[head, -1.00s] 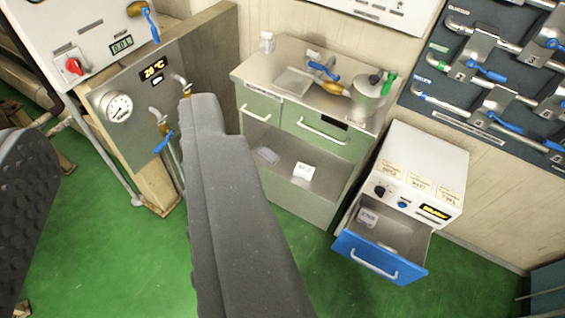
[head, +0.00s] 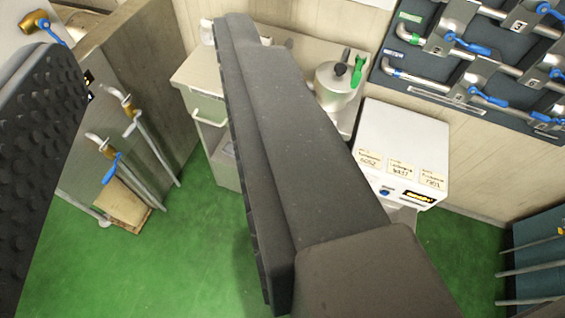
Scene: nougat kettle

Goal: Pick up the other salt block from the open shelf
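My gripper (head: 145,45) is open, its two dark grey fingers wide apart with nothing held between them. The textured pad of one finger fills the left edge; the other finger crosses the middle of the view. No salt block can be clearly seen now.
A white box (head: 405,135) with labels and a blue knob stands right of the cabinet; its drawer is hidden. A steel pot (head: 335,85) stands on the cabinet top. Valve pipes (head: 120,165) stand at left. A dark valve panel (head: 480,60) hangs upper right. Green floor (head: 150,270) is clear at lower left.

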